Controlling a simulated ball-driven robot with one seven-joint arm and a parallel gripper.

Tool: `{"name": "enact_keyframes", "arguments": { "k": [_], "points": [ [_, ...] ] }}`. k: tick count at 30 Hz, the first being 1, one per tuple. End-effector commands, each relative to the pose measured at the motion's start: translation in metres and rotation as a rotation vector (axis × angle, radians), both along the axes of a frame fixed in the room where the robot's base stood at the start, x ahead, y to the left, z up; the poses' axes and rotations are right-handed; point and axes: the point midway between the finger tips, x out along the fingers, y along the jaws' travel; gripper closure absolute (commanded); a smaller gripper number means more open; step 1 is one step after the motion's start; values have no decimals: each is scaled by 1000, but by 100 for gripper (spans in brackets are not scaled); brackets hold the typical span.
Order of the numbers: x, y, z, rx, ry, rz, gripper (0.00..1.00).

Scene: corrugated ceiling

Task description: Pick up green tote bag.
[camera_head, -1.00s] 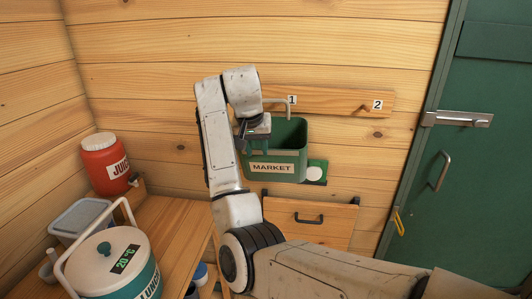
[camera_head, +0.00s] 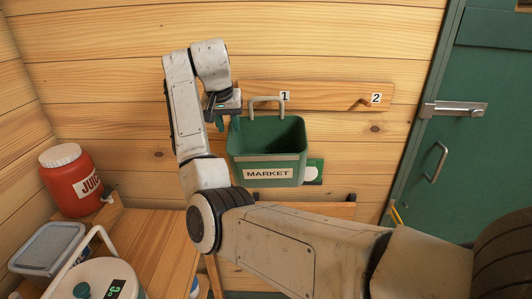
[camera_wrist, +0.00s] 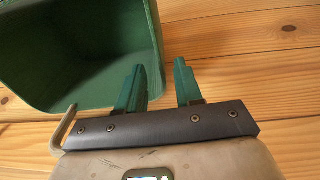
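The green tote bag (camera_head: 268,143) has a "MARKET" label and hangs open-topped on the wooden wall below the number 1. Its pale grey handle (camera_head: 268,100) stands up over the rim near the peg rail. My gripper (camera_head: 217,124) is beside the bag's upper left edge in the head view. The bag's wall and inside (camera_wrist: 80,55) fill the upper left there. A bent pale bar, likely the handle (camera_wrist: 62,130), shows left of the gripper body.
A wooden peg rail (camera_head: 330,95) carries the numbers 1 and 2; the peg at 2 is empty. A red juice jug (camera_head: 70,182), a lidded box (camera_head: 46,247) and a white-topped drum (camera_head: 98,280) stand at lower left. A green door (camera_head: 490,140) is at right.

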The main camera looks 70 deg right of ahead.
Motion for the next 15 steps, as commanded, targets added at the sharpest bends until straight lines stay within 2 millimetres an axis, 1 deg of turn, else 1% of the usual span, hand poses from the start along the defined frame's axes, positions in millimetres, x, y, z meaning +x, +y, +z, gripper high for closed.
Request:
{"name": "enact_keyframes", "arguments": {
  "k": [3,8,10,15],
  "points": [
    [1,-5,-13,0,3,1,65],
    [3,-9,-21,0,0,1,65],
    [4,-12,-28,1,2,0,65],
    [7,-21,-51,1,4,2,65]
  ]
}}
